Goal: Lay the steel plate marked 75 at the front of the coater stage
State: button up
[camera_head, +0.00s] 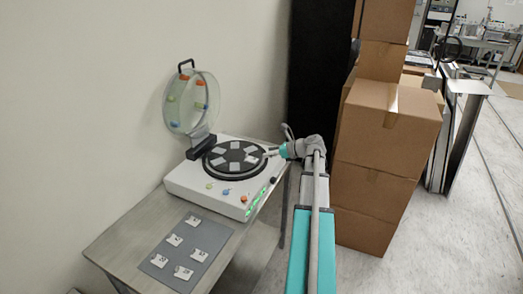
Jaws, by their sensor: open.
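The coater stage is a round black disc (208,166) on top of a white machine (185,180). Several small pale steel plates lie around it. Several more plates, such as one plate (159,260) at the front left, lie on a grey mat (215,235) on the table. Marks on the plates are too small to read, so I cannot tell which is 75. My gripper (266,154) is at the right edge of the stage, reaching in from the right. It is open; its fingers are tiny here, and I cannot tell whether it touches a plate.
The machine's clear round lid (190,103) stands open behind the stage. Coloured knobs (244,198) and green lights (257,200) are on its front. Cardboard boxes (385,130) are stacked to the right of my arm. The table (125,240) is bare left of the mat.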

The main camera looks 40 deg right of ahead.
jog(key=shift+s+d+r, duration=0.25)
jog(key=shift+s, duration=0.35)
dwell(1.2)
